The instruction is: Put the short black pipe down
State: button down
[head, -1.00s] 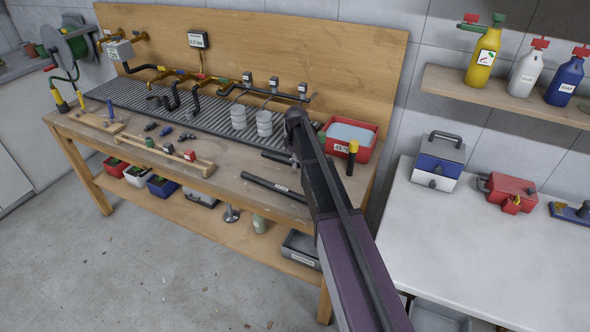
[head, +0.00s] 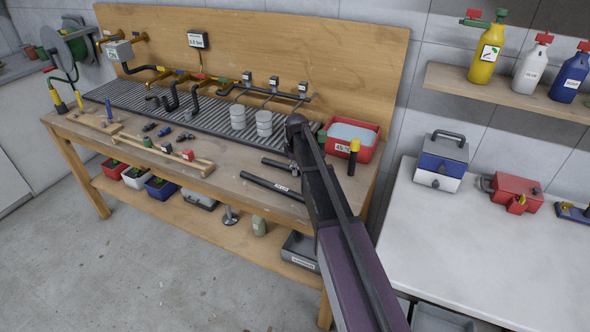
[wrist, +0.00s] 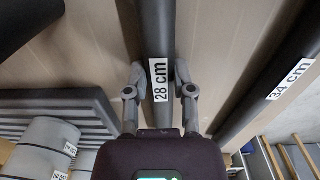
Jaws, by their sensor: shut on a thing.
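The short black pipe (wrist: 156,35), labelled 28 cm, runs between the two fingers of my gripper (wrist: 159,82) in the wrist view. The fingers are shut on it from both sides, near its label. In the head view the left end of the short pipe (head: 275,163) shows low over the wooden bench top (head: 225,178); my arm hides the rest and most of my gripper. I cannot tell whether the pipe touches the bench. A longer black pipe (head: 268,184), labelled 34 cm in the wrist view (wrist: 270,75), lies apart from it, nearer the bench's front edge.
A red bin (head: 366,150) of pale blue content stands at the right back, with a yellow-topped tool (head: 353,157) by it. Two grey cylinders (head: 264,124) stand on the ribbed grey mat (head: 210,112). A wooden rack (head: 150,149) lies to the left.

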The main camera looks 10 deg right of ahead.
jog(key=shift+c, duration=2.3)
grip_release()
notch_tip(320, 180, up, 12)
jog(key=p, duration=1.2)
jog(key=shift+s+a+r, duration=0.1)
jog(key=s+m, duration=1)
jog(key=s, duration=1.9)
jog(key=shift+a+m, duration=0.2)
jog(key=shift+m, duration=0.2)
